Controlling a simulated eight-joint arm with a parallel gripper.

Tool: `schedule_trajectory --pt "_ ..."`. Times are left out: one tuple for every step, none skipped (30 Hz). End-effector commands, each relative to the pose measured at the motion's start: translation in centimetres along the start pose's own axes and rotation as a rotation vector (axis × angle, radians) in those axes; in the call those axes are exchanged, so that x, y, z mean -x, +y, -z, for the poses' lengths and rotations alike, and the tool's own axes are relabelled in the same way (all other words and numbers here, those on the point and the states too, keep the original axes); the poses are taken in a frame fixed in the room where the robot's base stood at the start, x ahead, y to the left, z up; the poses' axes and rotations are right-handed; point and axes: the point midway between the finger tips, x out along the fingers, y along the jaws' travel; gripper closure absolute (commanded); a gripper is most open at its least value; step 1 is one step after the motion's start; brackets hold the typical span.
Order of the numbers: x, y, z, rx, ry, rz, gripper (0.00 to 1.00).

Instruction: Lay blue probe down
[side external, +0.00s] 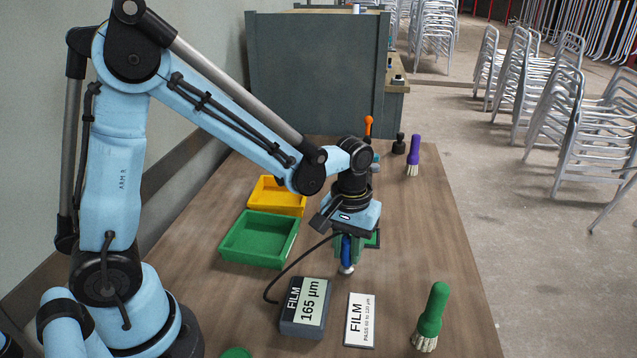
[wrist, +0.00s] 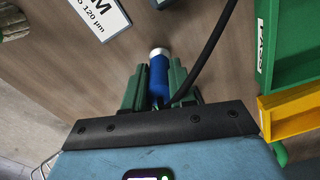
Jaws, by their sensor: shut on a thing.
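My gripper (side external: 348,250) points down over the middle of the table. Its green fingers are shut on the blue probe (side external: 346,262), which stands about upright with its pale tip below the fingers. I cannot tell whether the tip touches anything. In the wrist view the blue probe (wrist: 159,76) shows between the two fingers, its pale end sticking out past them. A black cable runs from the probe to the grey gauge (side external: 305,310), whose display reads "FILM 165 µm". A white card (side external: 359,320) beside it reads "FILM, PASS 60 to 120 µm".
A green tray (side external: 248,262) and a yellow tray (side external: 267,205) stand left of my gripper. A green-handled brush (side external: 432,312) stands front right, a purple one (side external: 414,152) at the back. Table between is bare.

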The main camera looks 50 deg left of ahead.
Motion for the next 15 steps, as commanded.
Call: schedule_trajectory --pt "-0.15 0.0 0.0 0.0 0.0 0.0 1.0" --pt "-0.23 0.0 0.0 0.0 0.0 0.0 1.0" --pt "-0.33 0.0 -0.01 0.0 0.0 0.0 1.0" --pt "-0.41 0.0 -0.01 0.0 0.0 0.0 1.0" --pt "-0.39 0.0 -0.01 0.0 0.0 0.0 0.72" --pt "-0.38 0.0 -0.01 0.0 0.0 0.0 0.66" --pt "-0.37 -0.01 -0.01 0.0 0.0 0.0 0.61" --pt "-0.37 -0.01 -0.01 0.0 0.0 0.0 0.57" --pt "-0.37 -0.01 -0.01 0.0 0.0 0.0 0.51" --pt "-0.37 -0.01 -0.01 0.0 0.0 0.0 0.46" --pt "-0.37 -0.01 -0.01 0.0 0.0 0.0 0.45" --pt "-0.37 -0.01 -0.01 0.0 0.0 0.0 0.45" --pt "-0.37 -0.01 -0.01 0.0 0.0 0.0 0.45" --pt "-0.37 -0.01 -0.01 0.0 0.0 0.0 0.45" --pt "-0.37 -0.01 -0.01 0.0 0.0 0.0 0.45"
